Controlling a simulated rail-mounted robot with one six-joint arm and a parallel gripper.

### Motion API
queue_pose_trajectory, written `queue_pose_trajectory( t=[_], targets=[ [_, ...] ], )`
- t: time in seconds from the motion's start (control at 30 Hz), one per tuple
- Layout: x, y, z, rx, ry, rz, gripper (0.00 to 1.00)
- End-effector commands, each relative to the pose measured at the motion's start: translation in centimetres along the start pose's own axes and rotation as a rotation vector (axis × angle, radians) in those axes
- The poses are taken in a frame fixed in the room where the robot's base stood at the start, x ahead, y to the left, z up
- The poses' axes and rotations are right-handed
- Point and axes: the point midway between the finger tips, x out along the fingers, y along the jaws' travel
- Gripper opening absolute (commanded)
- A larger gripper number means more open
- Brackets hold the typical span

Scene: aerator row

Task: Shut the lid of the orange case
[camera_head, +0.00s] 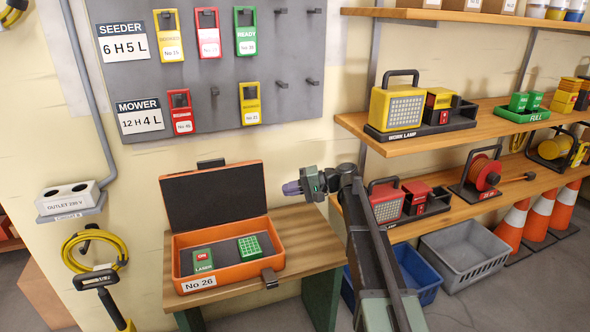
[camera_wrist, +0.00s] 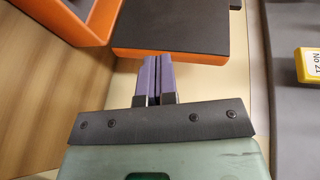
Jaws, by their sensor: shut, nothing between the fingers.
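The orange case (camera_head: 228,273) stands on a small wooden table in the head view, marked No 26. Its lid (camera_head: 215,197) is open and stands upright at the back, dark inside. A green laser (camera_head: 203,260) and a green grid-patterned block (camera_head: 250,247) lie in the dark insert. My gripper (camera_head: 291,188) is at the right of the lid, its purple fingers shut and empty, pointing toward the lid's side. In the wrist view the fingers (camera_wrist: 157,62) are together near the orange lid edge (camera_wrist: 180,55); I cannot tell if they touch. The case body (camera_wrist: 60,25) shows at upper left.
A grey tag board (camera_head: 215,85) hangs on the wall behind the case. Shelves at right hold a yellow work lamp (camera_head: 397,108) and a red lamp (camera_head: 385,201). Grey (camera_head: 463,255) and blue crates stand below. Bare tabletop (camera_head: 305,240) lies right of the case.

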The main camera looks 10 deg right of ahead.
Motion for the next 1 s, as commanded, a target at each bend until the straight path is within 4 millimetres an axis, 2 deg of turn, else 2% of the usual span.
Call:
queue_pose_trajectory(
  t=[0.03, 0.1, 0.2, 0.37, 0.57, 1.0],
  targets=[
    [-0.9, -1.2, -2.5, 0.0, 0.009, -0.08, 0.0],
    [-1.8, -2.7, -4.0, -0.002, 0.016, -0.178, 0.0],
    [-2.5, -3.7, -4.8, -0.004, 0.02, -0.242, 0.0],
    [-2.4, -3.8, -4.8, -0.004, 0.021, -0.248, 0.0],
    [-1.4, -4.1, -6.0, -0.004, 0.021, -0.246, 0.0],
    [2.6, -5.1, -10.0, -0.004, 0.02, -0.245, 0.0]
  ],
)
